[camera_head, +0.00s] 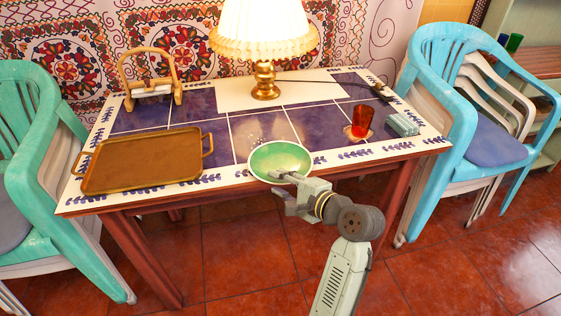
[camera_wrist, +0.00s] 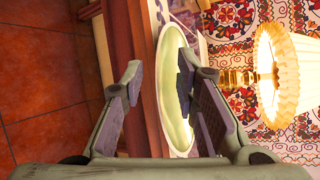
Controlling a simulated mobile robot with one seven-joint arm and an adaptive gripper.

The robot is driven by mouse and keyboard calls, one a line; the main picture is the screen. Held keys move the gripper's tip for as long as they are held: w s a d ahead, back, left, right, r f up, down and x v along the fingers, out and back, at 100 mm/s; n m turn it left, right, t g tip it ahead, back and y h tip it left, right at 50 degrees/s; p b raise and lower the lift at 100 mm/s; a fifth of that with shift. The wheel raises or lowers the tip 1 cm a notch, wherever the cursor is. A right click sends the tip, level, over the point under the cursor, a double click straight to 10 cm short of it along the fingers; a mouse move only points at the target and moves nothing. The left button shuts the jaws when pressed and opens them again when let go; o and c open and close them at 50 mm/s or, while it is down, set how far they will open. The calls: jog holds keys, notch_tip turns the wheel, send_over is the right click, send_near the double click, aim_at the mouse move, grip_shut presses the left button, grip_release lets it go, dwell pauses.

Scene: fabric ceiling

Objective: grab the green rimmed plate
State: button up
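The green plate (camera_head: 281,158) with a pale rim sits at the front edge of the table, in the middle. In the wrist view the plate (camera_wrist: 172,100) shows as a tall narrow oval. My gripper (camera_head: 278,185) is at the plate's near side, and in the wrist view my gripper (camera_wrist: 158,78) has its fingers spread apart. The right finger there overlaps the plate's green inside, and the left finger is outside the rim, off the table edge. The near rim appears between the fingers. I cannot tell whether either finger touches it.
On the table (camera_head: 218,180) are a brown tray (camera_head: 145,160), a lit lamp (camera_head: 265,80), a red glass (camera_head: 361,121), a stack of coasters (camera_head: 402,125) and a wooden-handled holder (camera_head: 150,80). Chairs flank the table: green (camera_head: 45,150) on the left, blue (camera_head: 455,120) on the right.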

jog(key=shift+c, duration=0.4)
grip_shut()
dwell(0.4)
